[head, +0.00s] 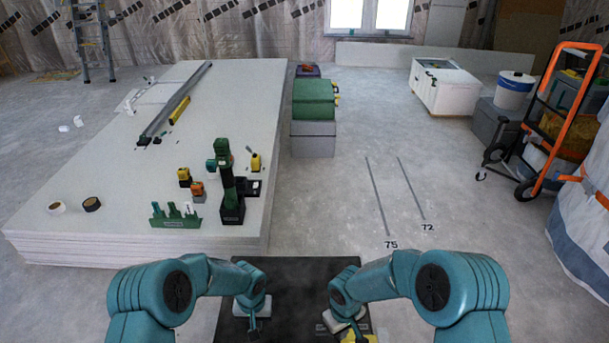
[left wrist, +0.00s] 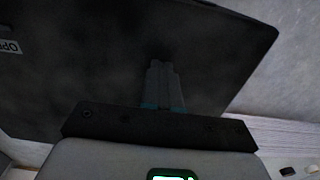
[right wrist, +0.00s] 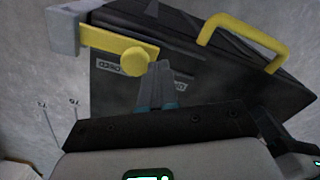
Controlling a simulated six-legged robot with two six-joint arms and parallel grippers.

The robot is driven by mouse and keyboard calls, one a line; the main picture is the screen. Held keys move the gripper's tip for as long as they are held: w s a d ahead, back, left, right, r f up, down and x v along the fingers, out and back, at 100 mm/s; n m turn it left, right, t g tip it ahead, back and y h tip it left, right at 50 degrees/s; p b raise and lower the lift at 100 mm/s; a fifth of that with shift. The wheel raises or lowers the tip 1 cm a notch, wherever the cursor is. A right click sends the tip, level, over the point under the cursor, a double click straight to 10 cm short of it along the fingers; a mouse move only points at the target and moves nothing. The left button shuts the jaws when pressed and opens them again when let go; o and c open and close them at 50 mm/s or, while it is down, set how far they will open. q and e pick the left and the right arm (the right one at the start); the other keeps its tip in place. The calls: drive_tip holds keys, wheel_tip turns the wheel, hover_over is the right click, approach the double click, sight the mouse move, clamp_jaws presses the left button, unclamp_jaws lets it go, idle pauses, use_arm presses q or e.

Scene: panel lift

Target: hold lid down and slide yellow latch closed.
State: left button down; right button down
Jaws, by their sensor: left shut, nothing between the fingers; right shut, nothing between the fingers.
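The black box lid (head: 295,275) lies flat at the bottom centre of the head view and fills much of the left wrist view (left wrist: 100,60). My left gripper (head: 252,328) is shut and empty, fingertips at the lid (left wrist: 160,68); contact is unclear. The yellow latch (right wrist: 108,43) is a bar with a round knob (right wrist: 134,62). Its left end meets a grey bracket (right wrist: 64,32); whether it is inside is unclear. My right gripper (right wrist: 163,68) is shut and empty, fingertips close beside the knob, on its right. It also shows in the head view (head: 356,328).
A yellow handle (right wrist: 245,35) stands on the box right of the latch. A panel stack (head: 90,245) with tools on it lies ahead left. A green case (head: 314,100) sits on a grey box beyond. An orange hand truck (head: 560,120) stands right. The floor ahead right is clear.

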use_arm(q)
drive_tip(key=shift+s+f, duration=0.1)
drive_tip(key=shift+f, duration=0.1)
use_arm(e)
drive_tip(key=shift+a, duration=0.1)
drive_tip(key=shift+a, duration=1.7)
wheel_tip(320, 180, up, 8)
use_arm(q)
drive_tip(key=shift+r, duration=0.5)
wheel_tip(320, 180, up, 8)
idle(0.5)
drive_tip(key=shift+r, duration=0.1)
